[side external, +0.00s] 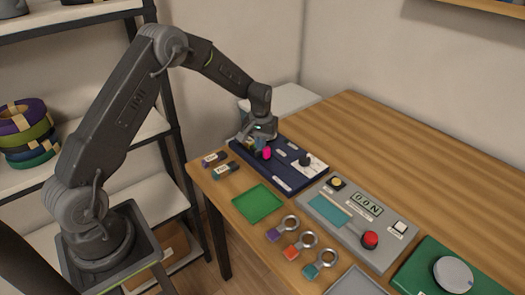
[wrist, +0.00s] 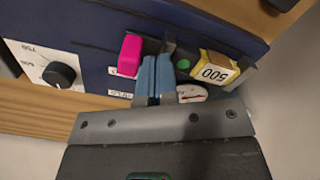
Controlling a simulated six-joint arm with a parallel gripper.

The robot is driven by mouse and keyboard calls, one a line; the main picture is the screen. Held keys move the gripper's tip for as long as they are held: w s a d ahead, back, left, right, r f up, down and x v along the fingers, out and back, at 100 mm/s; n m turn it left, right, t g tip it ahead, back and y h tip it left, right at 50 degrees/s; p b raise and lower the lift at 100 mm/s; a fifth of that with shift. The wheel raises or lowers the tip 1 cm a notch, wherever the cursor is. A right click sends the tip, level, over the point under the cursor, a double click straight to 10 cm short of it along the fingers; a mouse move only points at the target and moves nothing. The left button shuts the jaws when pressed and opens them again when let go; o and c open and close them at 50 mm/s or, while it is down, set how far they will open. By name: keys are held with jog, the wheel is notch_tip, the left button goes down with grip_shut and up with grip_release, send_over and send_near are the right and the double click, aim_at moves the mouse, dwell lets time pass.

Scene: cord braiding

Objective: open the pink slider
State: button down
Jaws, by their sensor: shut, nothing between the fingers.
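The pink slider (side external: 267,153) is a bright pink knob on the dark blue panel (side external: 290,180) in the side external view. In the wrist view the pink slider (wrist: 130,55) stands upper left of my gripper's fingertips, near a dark slot in the panel. My gripper (wrist: 154,62) is shut and empty, its blue fingers together just right of the pink knob. Whether they touch it is unclear. In the side external view my gripper (side external: 260,143) is over the far left end of the panel, by the knob.
Right of my fingers are a dark block with a green dot (wrist: 184,62), a yellow block marked 500 (wrist: 214,70) and a round gauge (wrist: 190,93). A black dial (wrist: 60,74) is at left. A grey console with a red knob (side external: 370,239) stands nearer the camera.

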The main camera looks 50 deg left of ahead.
aim_at(267, 148)
jog(key=shift+d, duration=2.3)
jog(key=shift+a, duration=0.2)
jog(key=shift+a, duration=0.45)
notch_tip(267, 148, up, 11)
